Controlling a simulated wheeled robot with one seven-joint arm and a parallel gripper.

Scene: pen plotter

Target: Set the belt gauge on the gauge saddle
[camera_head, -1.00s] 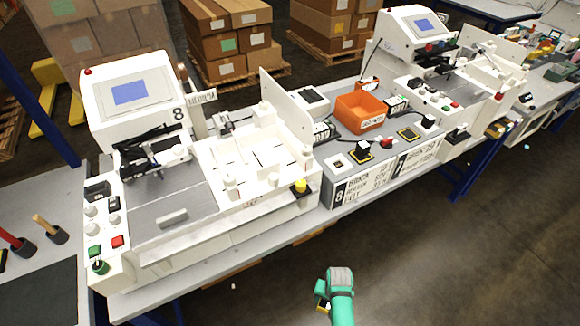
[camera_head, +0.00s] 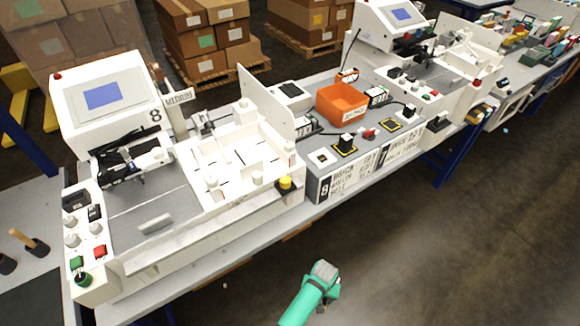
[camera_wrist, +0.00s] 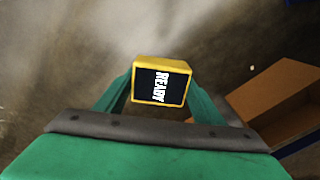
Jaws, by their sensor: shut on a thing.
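My gripper (camera_wrist: 160,88) is shut on a small block with a yellow frame and a dark face reading "READY"; I take this to be the belt gauge (camera_wrist: 160,83). In the head view my teal gripper arm (camera_head: 310,295) is low, over the floor in front of the bench, and the held block is hidden there. I cannot tell which fixture is the gauge saddle.
The white plotter marked 8 (camera_head: 100,98) stands left on the bench, with a yellow knob (camera_head: 285,182) at its front corner. A brown box (camera_wrist: 285,100) is at right in the wrist view. Open floor lies right.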

